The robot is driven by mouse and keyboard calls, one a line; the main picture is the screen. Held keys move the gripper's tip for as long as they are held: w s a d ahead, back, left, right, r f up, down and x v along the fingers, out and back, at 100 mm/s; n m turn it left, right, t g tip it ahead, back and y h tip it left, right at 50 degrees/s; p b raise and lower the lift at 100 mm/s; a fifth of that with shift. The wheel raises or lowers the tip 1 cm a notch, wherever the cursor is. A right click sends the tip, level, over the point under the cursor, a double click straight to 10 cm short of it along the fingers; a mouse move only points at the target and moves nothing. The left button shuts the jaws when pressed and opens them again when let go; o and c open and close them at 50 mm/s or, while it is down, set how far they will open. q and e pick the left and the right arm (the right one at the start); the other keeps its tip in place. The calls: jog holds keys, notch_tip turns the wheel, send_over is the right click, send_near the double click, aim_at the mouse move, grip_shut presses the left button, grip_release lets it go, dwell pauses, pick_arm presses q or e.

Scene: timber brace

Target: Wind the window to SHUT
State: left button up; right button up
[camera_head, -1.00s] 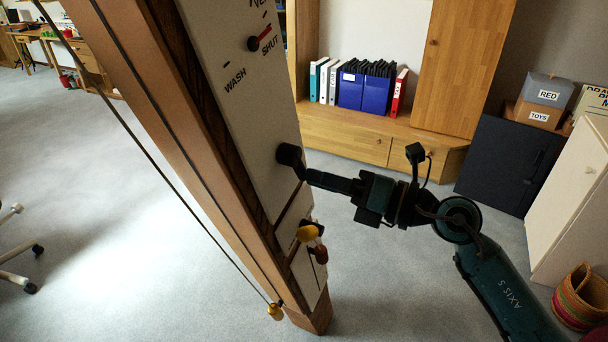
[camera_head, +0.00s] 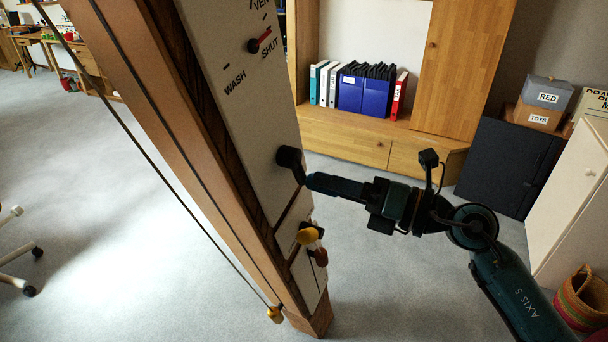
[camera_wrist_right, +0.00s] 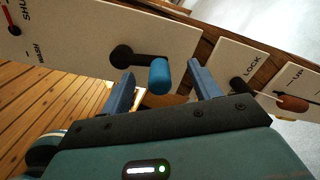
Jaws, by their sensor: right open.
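The window panel (camera_head: 235,110) is a white board on a slanted timber post. Its dial (camera_head: 253,45) has a red pointer angled up and right, near the SHUT label, with WASH lower left. Below is a crank with a black hub (camera_head: 289,157). The right wrist view shows the hub (camera_wrist_right: 122,56) and its arm ending in a blue handle (camera_wrist_right: 159,76). My right gripper (camera_head: 308,180) is at the crank's outer end. In the wrist view, the open gripper (camera_wrist_right: 164,86) has fingers on either side of the handle, with gaps showing. My left gripper is out of view.
A LOCK label (camera_wrist_right: 251,66) stands beside a black lever. A cord runs left of the post to a small yellow pull (camera_head: 275,314). Open floor surrounds the post.

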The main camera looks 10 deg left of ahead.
jog(key=b+v, duration=0.1)
jog(key=v, duration=0.4)
jog(key=shift+s+d, duration=0.15)
jog(key=shift+d, duration=0.1)
dwell(0.3)
